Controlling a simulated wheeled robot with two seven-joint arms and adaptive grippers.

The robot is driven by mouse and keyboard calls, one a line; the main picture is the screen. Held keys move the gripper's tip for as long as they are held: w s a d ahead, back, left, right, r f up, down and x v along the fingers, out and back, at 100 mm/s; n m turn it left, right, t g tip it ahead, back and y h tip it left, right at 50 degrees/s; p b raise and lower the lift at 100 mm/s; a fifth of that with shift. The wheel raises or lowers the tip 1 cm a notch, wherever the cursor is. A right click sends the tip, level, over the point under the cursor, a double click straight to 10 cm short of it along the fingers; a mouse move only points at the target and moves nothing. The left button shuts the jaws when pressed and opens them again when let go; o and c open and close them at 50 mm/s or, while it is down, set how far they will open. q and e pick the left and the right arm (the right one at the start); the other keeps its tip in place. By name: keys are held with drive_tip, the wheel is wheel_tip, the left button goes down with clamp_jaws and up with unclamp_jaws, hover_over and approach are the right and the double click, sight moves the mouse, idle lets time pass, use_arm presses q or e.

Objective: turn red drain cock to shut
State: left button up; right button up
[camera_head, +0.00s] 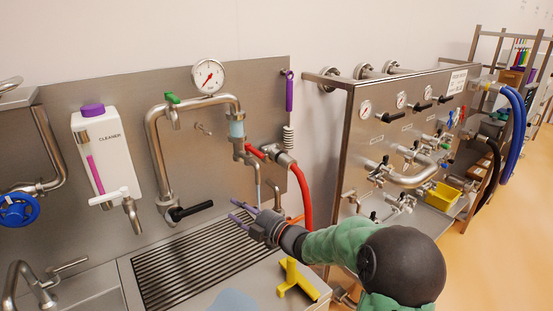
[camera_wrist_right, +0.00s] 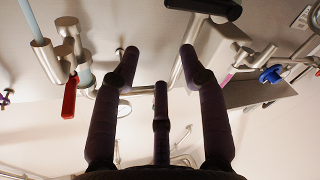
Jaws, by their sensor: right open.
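The red drain cock handle (camera_head: 255,152) sits on a metal valve body below the sight glass (camera_head: 237,129) of the bent pipe. In the head view it slants to the lower right. In the right wrist view the red handle (camera_wrist_right: 70,97) is at the left, outside the fingers. My right gripper (camera_head: 238,211) is below the cock and apart from it, its purple fingers pointing left. In the wrist view the gripper (camera_wrist_right: 159,66) is open with nothing between its fingers. A thin pale blue tube or stream (camera_head: 257,180) hangs under the cock. My left gripper is out of view.
A black lever (camera_head: 195,210) on the pipe is left of my right gripper. A red hose (camera_head: 304,200) hangs on the right. Below are a slotted drain grate (camera_head: 190,270) and a yellow tool (camera_head: 294,278). A cleaner dispenser (camera_head: 105,150) is on the left.

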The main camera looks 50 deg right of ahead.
drive_tip(key=s+d+r+m+h+p, duration=0.3)
drive_tip(key=d+r+m+p, duration=0.25)
drive_tip(key=m, duration=0.85)
drive_tip(key=m+g+h+p, duration=0.15)
drive_tip(key=m+p, duration=0.45)
drive_tip(key=m, duration=1)
approach(262, 157)
drive_tip(key=w, duration=0.3)
drive_tip(key=shift+t+h, duration=0.25)
drive_tip(key=shift+h, duration=0.1)
drive_tip(key=b+x, duration=0.1)
drive_tip(key=x, duration=0.1)
drive_tip(key=f+x, duration=0.1)
drive_tip(key=x, duration=0.1)
drive_tip(key=shift+w+d+b, duration=0.2)
drive_tip(key=shift+d+b, duration=0.05)
drive_tip(key=shift+b, duration=0.15)
drive_tip(key=shift+p+x, duration=0.4)
drive_tip(key=shift+x, duration=1.45)
drive_tip(key=shift+r, duration=0.15)
clamp_jaws()
